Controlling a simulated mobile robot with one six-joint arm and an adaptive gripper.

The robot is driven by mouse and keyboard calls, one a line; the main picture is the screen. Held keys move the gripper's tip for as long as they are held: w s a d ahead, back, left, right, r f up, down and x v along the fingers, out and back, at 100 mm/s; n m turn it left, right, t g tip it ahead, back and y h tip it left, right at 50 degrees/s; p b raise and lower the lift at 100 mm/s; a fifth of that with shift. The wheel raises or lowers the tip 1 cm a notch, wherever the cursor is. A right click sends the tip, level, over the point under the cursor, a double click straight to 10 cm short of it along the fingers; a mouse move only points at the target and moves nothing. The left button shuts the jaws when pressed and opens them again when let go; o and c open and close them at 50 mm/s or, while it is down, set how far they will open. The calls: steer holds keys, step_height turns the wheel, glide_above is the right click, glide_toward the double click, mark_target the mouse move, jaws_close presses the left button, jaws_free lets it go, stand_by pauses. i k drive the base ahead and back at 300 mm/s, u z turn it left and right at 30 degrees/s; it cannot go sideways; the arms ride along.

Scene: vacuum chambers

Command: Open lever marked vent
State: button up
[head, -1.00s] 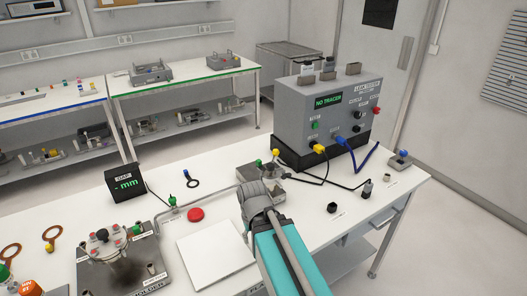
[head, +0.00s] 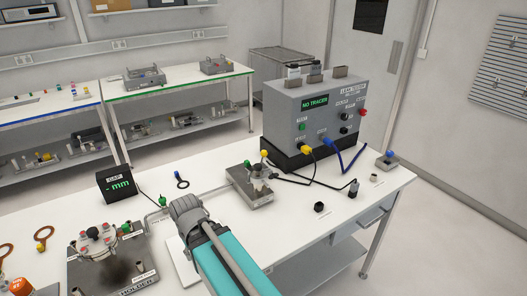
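No lever can be read as marked vent; the small labels are illegible at this distance. Candidate small handles are a green-tipped one (head: 247,163) and a yellow-tipped one (head: 264,153) on a metal block (head: 245,194) mid-bench. Another green-tipped handle (head: 163,200) stands by a pipe (head: 155,213) left of my arm. A blue-tipped lever (head: 390,154) sits on a small grey block at the right end. My arm reaches over the bench from the front, its grey wrist joint at the pipe's right. My gripper's fingers are hidden beyond or below the wrist.
The grey leak tester (head: 315,112) reads NO TRACER, with yellow and blue cables. A holder plate (head: 82,274) with a round chamber is at the front left, beside a black gap display (head: 118,183). Bare white bench (head: 285,225) lies right of my arm.

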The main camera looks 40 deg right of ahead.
mark_target(264, 154)
steer(key=z, duration=0.05)
steer(key=k, duration=1.6)
steer(key=z, duration=0.6)
steer(key=i, duration=1.35)
